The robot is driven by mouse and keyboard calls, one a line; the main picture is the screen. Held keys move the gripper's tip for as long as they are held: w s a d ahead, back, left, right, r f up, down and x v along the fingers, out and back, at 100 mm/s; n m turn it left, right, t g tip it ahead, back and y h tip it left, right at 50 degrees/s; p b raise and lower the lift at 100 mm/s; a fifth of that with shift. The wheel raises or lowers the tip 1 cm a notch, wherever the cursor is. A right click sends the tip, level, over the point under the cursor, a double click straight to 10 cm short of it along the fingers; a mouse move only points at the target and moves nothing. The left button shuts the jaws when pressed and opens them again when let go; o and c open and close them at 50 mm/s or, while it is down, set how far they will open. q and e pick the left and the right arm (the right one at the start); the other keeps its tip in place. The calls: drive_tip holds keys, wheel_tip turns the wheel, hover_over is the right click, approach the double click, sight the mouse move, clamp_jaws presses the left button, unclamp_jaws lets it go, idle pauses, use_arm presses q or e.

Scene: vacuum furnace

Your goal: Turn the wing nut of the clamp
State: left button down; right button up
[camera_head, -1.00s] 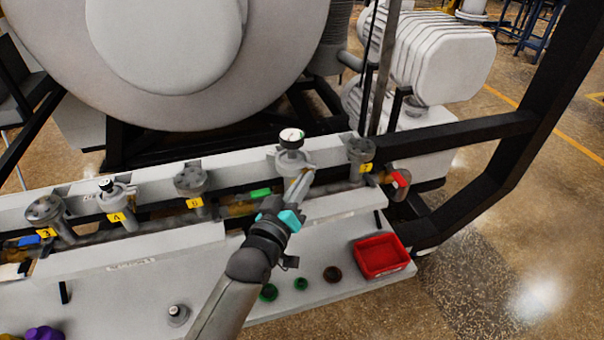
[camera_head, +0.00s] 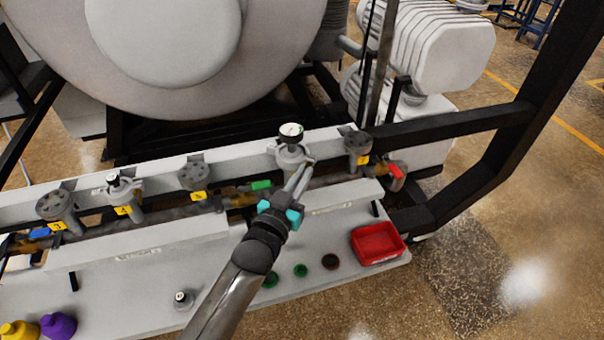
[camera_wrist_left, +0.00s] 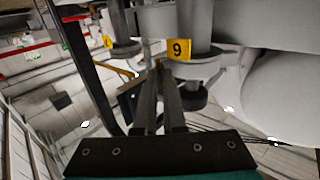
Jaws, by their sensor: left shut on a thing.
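A grey clamp (camera_head: 291,156) sits around the flange under a white-faced gauge (camera_head: 291,129) on the pipe manifold. My left gripper (camera_head: 308,164) reaches it from the front, with its fingertips at the clamp's right side. The fingers are nearly together, shut on a small part there that I take to be the wing nut; the fingertips mostly hide it. In the left wrist view the gripper (camera_wrist_left: 161,68) ends at a clamp (camera_wrist_left: 195,68) beside a yellow "9" label (camera_wrist_left: 179,49). My right gripper is not in view.
Capped ports with yellow labels line the manifold; one port (camera_head: 357,143) stands close on the right. A red valve handle (camera_head: 396,172) and green handle (camera_head: 261,185) are nearby. A red tray (camera_head: 377,243) and small round parts lie on the shelf below. A black frame post (camera_head: 518,150) stands right.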

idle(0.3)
use_arm(q)
drive_tip(key=c, duration=1)
unclamp_jaws()
drive_tip(key=shift+a, duration=0.1)
